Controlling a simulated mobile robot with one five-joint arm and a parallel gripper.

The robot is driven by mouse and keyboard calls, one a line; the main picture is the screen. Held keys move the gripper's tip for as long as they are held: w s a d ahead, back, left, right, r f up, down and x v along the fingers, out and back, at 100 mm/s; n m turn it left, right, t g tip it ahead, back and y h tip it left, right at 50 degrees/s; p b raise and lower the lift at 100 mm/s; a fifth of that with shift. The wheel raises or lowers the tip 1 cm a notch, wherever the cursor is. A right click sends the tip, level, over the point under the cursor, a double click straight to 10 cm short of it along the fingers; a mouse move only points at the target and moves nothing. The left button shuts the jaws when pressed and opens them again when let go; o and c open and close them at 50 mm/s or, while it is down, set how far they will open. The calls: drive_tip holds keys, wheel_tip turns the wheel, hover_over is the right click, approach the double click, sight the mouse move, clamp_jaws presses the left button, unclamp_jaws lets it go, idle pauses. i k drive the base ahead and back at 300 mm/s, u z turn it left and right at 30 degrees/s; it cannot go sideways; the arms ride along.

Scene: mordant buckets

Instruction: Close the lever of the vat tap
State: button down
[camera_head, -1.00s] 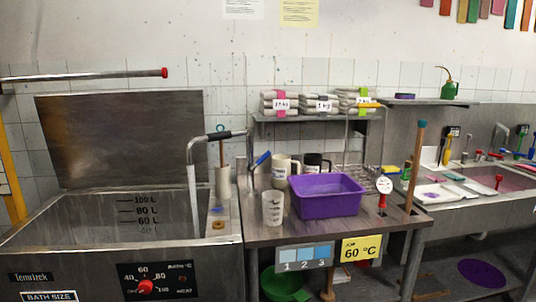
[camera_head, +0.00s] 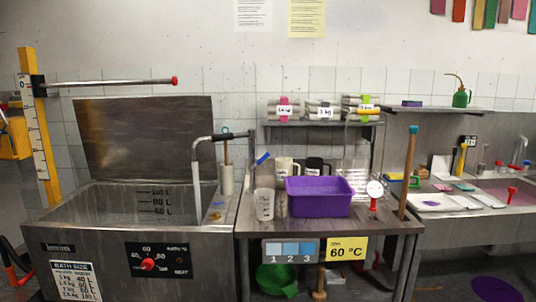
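The steel vat (camera_head: 60,222) stands at the left with its lid (camera_head: 145,138) raised behind it. The vat tap (camera_head: 222,137) is a bent pipe with a black sleeve, its spout hanging over the right part of the vat. A pale streak below the spout looks like running water, but I cannot be sure. A blue lever (camera_head: 262,158) sticks up at a slant beside the tap's upright pipe, at the bench's left back. My gripper is not in view, so whether it is open or shut does not show.
A purple tub (camera_head: 318,197), a clear measuring cup (camera_head: 264,204) and mugs (camera_head: 286,171) stand on the bench right of the tap. A wooden stick (camera_head: 409,172) stands at its right end. A red-tipped bar (camera_head: 110,82) juts out over the vat from a yellow post (camera_head: 38,125).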

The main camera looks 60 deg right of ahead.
sight(263, 157)
drive_tip(key=z, duration=0.1)
drive_tip(key=i, duration=1)
drive_tip(key=z, duration=0.05)
